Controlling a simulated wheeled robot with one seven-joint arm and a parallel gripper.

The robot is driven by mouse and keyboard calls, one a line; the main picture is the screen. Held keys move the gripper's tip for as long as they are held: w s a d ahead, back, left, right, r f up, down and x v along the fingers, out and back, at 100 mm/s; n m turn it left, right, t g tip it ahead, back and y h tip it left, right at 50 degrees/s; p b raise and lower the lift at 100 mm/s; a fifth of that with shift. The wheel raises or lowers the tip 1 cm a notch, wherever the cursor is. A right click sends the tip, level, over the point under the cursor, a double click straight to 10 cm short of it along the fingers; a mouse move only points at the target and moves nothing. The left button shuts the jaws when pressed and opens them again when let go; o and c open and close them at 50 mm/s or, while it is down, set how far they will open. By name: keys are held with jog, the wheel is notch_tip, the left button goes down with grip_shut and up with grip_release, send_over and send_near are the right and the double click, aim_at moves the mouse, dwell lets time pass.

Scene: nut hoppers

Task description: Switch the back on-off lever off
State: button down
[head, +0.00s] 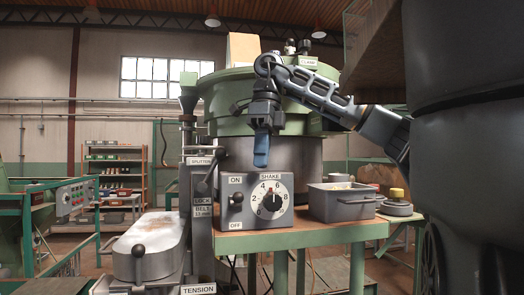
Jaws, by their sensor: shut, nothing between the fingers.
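A grey control box (255,221) on the green table carries a small lever (237,198) with a dark round knob, between an ON label above and an OFF label below. The knob sits about midway between the labels; I cannot tell its setting. A SHAKE dial (270,199) is to its right. No other lever with ON and OFF labels shows, so I cannot tell whether this is the back one. My gripper (261,160) points down with blue fingertips together, empty, above the box and apart from it, in front of the green-rimmed hopper (215,90).
A grey bin (342,202) stands right of the box on the green table (300,236). Left are a SPLITTER lever (203,185) and a grey belt unit (140,255) with a black-knobbed lever (138,252). A control panel (76,197) stands far left. Parts of my own body block the right side.

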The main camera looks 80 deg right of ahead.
aim_at(250, 178)
jog(key=b+x, duration=0.2)
jog(key=x, duration=0.2)
jog(key=shift+f+b, duration=0.25)
jog(key=shift+b, duration=0.15)
jog(key=shift+w+a+f, duration=0.3)
jog(key=shift+w+a, duration=0.35)
jog(key=shift+w, duration=0.25)
jog(key=shift+w+a+f+b, duration=0.25)
jog(key=shift+w+a+b, duration=0.1)
jog(key=shift+w, duration=0.1)
